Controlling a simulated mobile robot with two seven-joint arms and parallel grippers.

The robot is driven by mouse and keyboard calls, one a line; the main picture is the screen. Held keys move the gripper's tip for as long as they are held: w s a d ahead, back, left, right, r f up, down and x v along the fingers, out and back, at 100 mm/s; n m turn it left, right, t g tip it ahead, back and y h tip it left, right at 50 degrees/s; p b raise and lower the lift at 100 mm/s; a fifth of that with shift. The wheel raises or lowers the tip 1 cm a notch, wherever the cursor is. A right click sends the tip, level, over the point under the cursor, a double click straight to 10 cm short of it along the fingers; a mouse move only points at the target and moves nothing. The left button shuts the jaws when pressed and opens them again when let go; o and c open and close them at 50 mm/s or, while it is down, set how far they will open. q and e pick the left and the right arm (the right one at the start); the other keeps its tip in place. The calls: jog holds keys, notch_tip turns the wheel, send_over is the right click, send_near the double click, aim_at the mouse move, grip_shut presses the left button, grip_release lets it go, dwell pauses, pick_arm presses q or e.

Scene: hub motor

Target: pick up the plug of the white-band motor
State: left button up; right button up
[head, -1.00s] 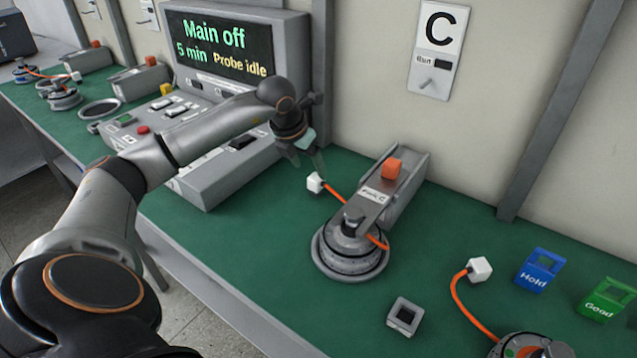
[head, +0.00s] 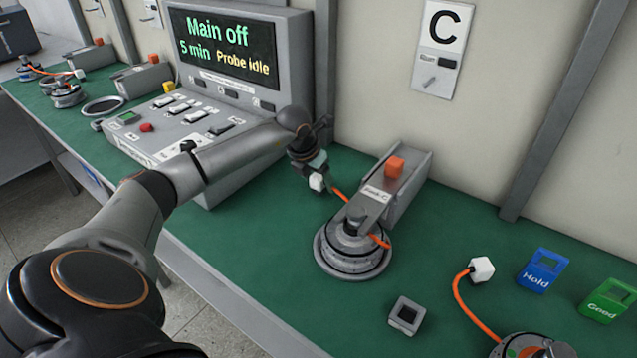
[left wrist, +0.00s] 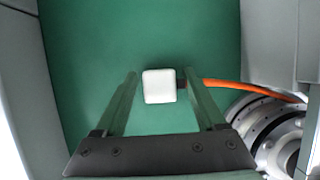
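A white cube plug (head: 317,183) is on an orange cable that runs to the grey hub motor (head: 352,250) on the bench. I cannot make out a white band on this motor. My left gripper (head: 316,176) is at the plug. In the left wrist view the plug (left wrist: 159,86) sits between the two fingertips (left wrist: 160,73), with a clear gap on the left and a narrow one on the right, so the gripper is open. The orange cable (left wrist: 240,85) leaves the plug to the right, past the right finger. My right gripper is out of view.
The console (head: 240,150) is close to my left arm. Another white plug (head: 481,269), a small grey square socket (head: 405,315), and blue (head: 541,271) and green (head: 606,299) holders are at right.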

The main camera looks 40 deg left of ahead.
pick_arm(q)
grip_shut()
dwell(0.3)
jog(key=shift+r, duration=0.1)
dwell(0.4)
